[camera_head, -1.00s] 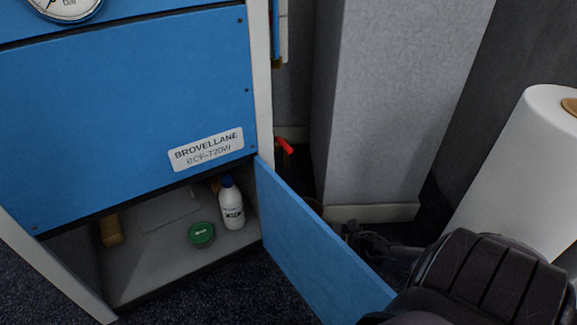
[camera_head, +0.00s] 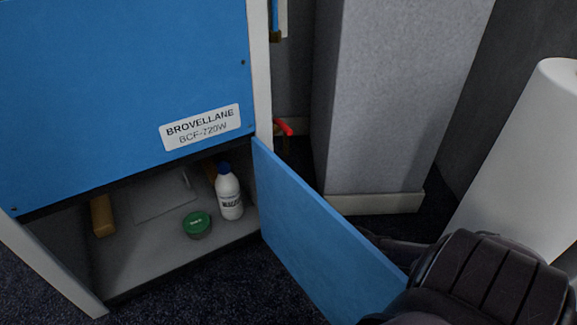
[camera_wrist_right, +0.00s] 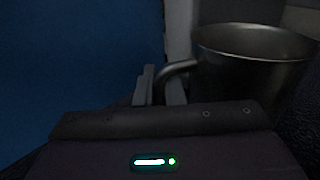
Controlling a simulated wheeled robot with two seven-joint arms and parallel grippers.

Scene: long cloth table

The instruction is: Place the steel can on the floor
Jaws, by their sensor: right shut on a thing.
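The steel can (camera_wrist_right: 245,65) is a dark metal vessel with an open round top and a curved side handle, at the right of the right wrist view. My right gripper (camera_wrist_right: 160,86) is shut on its handle. The can looks roughly upright; its base is hidden behind the gripper body. In the head view the can and the right fingertips are hidden behind the open blue door and my right arm. The dark carpeted floor (camera_head: 190,292) shows in front of the cabinet. My left gripper is not in view.
The open blue door (camera_head: 320,235) stands left of my right arm. The low cabinet compartment holds a white bottle (camera_head: 230,198), a green-lidded tin (camera_head: 197,225) and a tan block (camera_head: 102,215). A grey pillar (camera_head: 375,100) and a white roll (camera_head: 530,150) stand behind and right.

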